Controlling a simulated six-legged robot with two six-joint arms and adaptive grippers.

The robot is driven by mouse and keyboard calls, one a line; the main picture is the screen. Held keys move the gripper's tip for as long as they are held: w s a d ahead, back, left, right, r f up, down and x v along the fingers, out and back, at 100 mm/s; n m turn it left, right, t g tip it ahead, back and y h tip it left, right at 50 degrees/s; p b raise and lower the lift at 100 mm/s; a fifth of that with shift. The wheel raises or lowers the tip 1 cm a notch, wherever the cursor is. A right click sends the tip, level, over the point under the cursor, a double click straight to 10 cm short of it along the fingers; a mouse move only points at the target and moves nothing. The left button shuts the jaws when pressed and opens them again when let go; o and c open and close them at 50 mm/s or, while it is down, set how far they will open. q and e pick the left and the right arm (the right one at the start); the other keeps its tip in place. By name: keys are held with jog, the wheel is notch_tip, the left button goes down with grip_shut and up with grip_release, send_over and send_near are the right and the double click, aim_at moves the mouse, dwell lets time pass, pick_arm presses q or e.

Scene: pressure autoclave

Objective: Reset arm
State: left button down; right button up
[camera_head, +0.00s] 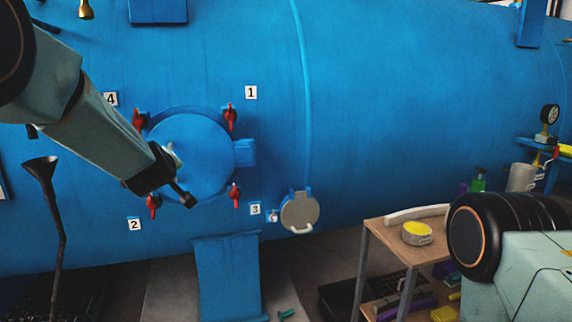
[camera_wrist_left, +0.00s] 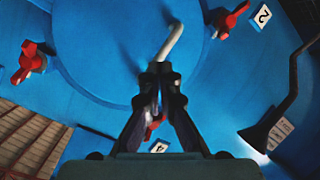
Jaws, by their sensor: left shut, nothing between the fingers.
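My left arm reaches in from the left in the head view, with its gripper in front of the round blue hatch (camera_head: 205,150). In the left wrist view the fingers of my left gripper (camera_wrist_left: 160,70) are together and empty. Their tips are close to the lower end of the hatch's pale bent handle (camera_wrist_left: 172,40); I cannot tell whether they touch it. In the head view the handle is mostly hidden by the gripper. My right arm's dark joint (camera_head: 478,235) shows at the lower right; its gripper is out of view.
Red clamps (camera_head: 231,117) with number labels (camera_head: 251,92) surround the hatch. A small grey round cover (camera_head: 300,212) is to its lower right. A wooden-topped cart (camera_head: 384,234) holds a yellow-filled tin (camera_head: 417,233). A dark funnel-topped stand (camera_head: 58,225) is at left.

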pick_arm(q)
jog(key=s+d+f+m+g+h, duration=0.1)
jog(key=s+f+m+g, duration=0.25)
jog(key=s+f, duration=1.05)
jog(key=s+d+f+m+g+h, duration=0.1)
jog(key=s+f+m+g, duration=0.3)
jog(key=s+f, duration=0.95)
jog(key=s+d+f+m+g, duration=0.1)
jog(key=s+f, duration=0.3)
jog(key=s, duration=0.5)
jog(key=s+d+f+g+h, duration=0.1)
jog(key=s+f+g, duration=0.2)
jog(key=s, duration=0.6)
jog(key=s+d+f+m+g, duration=0.1)
jog(key=s+f+g, duration=0.1)
jog(key=s+f, duration=0.5)
jog(key=shift+s+f+m+h, duration=0.25)
jog(key=shift+s+m+h, duration=0.1)
jog(key=shift+s, duration=0.8)
